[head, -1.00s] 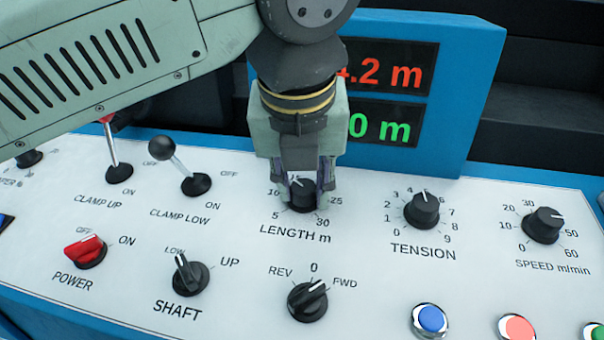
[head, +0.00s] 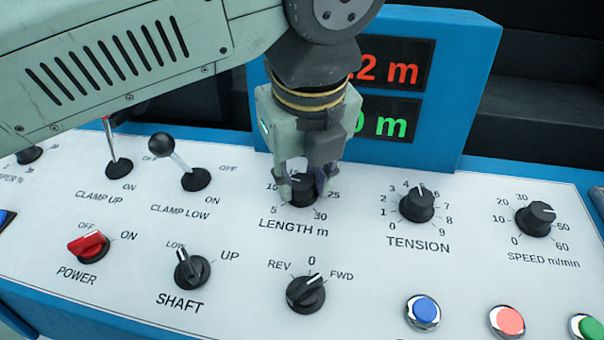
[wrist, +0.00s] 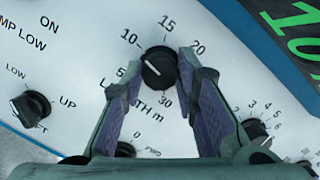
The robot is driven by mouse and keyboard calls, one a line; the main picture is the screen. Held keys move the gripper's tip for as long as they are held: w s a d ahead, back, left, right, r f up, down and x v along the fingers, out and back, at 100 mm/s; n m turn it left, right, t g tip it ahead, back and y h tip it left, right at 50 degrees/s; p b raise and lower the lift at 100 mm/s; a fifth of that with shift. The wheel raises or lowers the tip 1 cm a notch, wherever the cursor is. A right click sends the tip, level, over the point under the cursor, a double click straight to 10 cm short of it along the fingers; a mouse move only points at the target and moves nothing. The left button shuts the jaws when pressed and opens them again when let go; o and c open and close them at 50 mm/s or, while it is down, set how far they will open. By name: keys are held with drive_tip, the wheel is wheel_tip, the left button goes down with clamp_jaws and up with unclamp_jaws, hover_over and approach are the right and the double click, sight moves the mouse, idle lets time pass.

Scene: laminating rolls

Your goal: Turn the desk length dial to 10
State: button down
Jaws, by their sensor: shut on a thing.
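The LENGTH m dial (head: 300,190) is a round black knob with a white pointer line on the white panel; it also shows in the wrist view (wrist: 158,68). There its line points to the upper left, roughly toward the 10 mark. My gripper (head: 304,187) reaches down from above and is shut on the dial, one finger on each side. Its purple-padded fingers (wrist: 160,75) show in the wrist view. In the head view, the fingers hide part of the knob and some scale numbers.
The TENSION knob (head: 417,204) stands to the right, the REV/FWD knob (head: 306,293) in front and the CLAMP LOW lever (head: 193,176) to the left. Behind stands a blue display box (head: 470,100) with red and green readouts, partly hidden by my arm.

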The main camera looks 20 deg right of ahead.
drive_tip(key=c, duration=1.2)
unclamp_jaws()
drive_tip(key=shift+c, duration=0.2)
drive_tip(key=v, duration=0.7)
drive_tip(key=shift+r, duration=0.25)
drive_tip(key=shift+s, duration=0.1)
